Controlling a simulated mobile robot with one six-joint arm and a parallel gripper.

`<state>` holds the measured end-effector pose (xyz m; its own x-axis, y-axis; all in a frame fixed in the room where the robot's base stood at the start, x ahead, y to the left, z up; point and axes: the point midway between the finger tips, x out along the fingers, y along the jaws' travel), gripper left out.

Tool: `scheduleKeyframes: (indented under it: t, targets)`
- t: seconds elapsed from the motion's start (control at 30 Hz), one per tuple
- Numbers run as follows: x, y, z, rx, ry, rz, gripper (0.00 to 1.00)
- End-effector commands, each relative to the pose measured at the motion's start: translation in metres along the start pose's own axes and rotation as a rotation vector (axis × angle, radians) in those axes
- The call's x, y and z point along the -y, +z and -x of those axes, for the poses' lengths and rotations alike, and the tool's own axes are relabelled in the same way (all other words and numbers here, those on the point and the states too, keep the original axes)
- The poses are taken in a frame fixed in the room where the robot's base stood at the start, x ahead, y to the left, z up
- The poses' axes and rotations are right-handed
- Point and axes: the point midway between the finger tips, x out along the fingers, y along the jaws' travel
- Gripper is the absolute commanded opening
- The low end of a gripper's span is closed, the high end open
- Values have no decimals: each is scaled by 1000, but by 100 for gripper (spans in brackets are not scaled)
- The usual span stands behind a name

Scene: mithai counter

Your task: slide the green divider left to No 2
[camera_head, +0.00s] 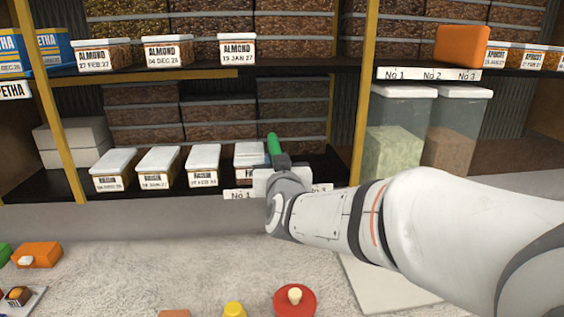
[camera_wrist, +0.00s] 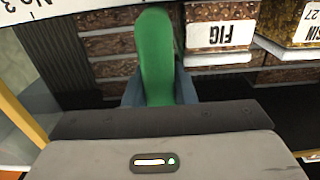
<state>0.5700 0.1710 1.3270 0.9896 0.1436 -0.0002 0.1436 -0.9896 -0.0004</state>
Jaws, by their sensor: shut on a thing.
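The green divider (camera_head: 273,144) stands upright on the lower shelf, just right of a white-lidded box. My gripper (camera_head: 279,161) is shut on it, and its top shows above the fingers. In the wrist view the green divider (camera_wrist: 157,60) rises between the two dark fingers of my gripper (camera_wrist: 160,90). The lower number strip (camera_head: 239,194) on the shelf edge shows No 1 at its left end. My gripper and wrist hide the middle of this strip, so the No 2 mark is not readable.
Several white-lidded boxes (camera_head: 158,168) fill the lower shelf to the left, the nearest close beside the divider. A yellow post (camera_head: 364,90) stands to the right. An orange block (camera_head: 463,47) sits on the upper shelf above a second number strip (camera_head: 428,74). Small items lie on the counter (camera_head: 150,270).

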Motion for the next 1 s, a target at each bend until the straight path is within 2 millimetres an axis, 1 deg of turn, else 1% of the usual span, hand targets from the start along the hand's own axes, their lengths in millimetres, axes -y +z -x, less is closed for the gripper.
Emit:
scheduleKeyframes:
  t: [0.1,0.13,0.37,0.67,0.77,1.0]
  targets:
    - [-4,-1,-1,-1,7,1,0]
    - [-5,-1,-1,-1,8,0,26]
    - [-9,0,-2,0,16,0,45]
    - [-10,0,1,-1,17,0,45]
    - [-9,0,10,-2,16,1,45]
    - [-9,0,46,-3,16,-1,45]
